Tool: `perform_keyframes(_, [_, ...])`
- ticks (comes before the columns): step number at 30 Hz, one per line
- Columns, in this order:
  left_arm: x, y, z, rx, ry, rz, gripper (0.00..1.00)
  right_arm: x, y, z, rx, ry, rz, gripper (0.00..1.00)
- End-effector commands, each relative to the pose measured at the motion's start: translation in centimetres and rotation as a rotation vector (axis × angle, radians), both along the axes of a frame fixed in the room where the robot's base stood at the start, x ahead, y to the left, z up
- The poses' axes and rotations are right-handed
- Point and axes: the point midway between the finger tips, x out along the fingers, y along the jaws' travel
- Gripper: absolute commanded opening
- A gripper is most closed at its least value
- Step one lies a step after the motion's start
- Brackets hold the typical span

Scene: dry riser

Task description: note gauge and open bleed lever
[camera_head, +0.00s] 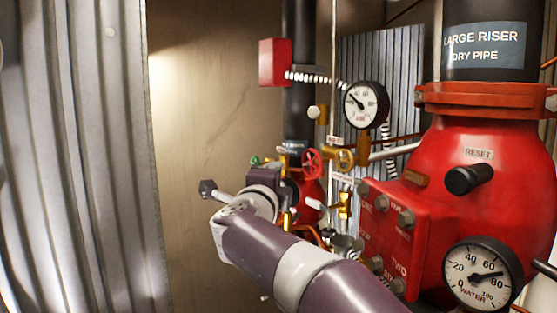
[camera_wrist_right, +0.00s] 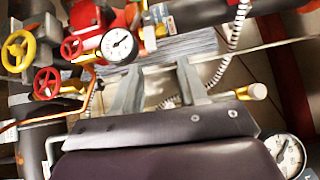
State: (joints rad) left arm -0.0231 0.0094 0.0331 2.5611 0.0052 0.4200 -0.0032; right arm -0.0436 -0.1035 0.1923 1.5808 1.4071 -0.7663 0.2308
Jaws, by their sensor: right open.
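The gauge at the middle (camera_head: 366,104) has a white dial; its needle points to the upper left, its exact reading too small to tell. The water gauge (camera_head: 482,275) at lower right has its needle near 80. A brass fitting with a small lever (camera_head: 345,205) sits left of the red plate; I cannot tell whether it is the bleed lever. My left gripper is not in view.
The red riser valve body (camera_head: 480,165) fills the right side, with a black reset knob (camera_head: 468,180). A red handwheel (camera_head: 311,163) and a yellow one (camera_wrist_right: 20,50) are near the pipework. Corrugated metal (camera_head: 75,150) stands at left. A bare panel (camera_head: 215,100) stands behind.

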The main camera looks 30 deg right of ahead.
Motion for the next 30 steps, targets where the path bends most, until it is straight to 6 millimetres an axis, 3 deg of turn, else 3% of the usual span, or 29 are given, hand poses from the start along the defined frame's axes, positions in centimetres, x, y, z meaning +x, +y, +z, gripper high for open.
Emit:
perform_keyframes(1, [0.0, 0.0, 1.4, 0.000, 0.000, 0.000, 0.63, 1.0, -0.9, 0.7, -0.001, 0.006, -0.004, 0.43])
perform_keyframes(3, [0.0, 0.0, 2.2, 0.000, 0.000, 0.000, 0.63, 2.3, -2.0, 0.7, 0.000, 0.006, -0.003, 0.43])
perform_keyframes(9, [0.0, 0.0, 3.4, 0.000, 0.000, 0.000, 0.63, 4.7, -3.9, 0.5, -0.002, 0.004, 0.000, 0.43])
perform_keyframes(19, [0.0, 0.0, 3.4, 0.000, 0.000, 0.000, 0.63, 5.2, -4.3, 0.2, -0.001, 0.003, 0.003, 0.43])
perform_keyframes(23, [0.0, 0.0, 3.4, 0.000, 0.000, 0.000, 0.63, 5.2, -4.3, 0.2, -0.001, 0.003, 0.003, 0.00])
perform_keyframes(30, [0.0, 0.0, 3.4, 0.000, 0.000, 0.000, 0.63, 5.2, -4.2, 0.3, -0.003, 0.002, 0.005, 0.00])
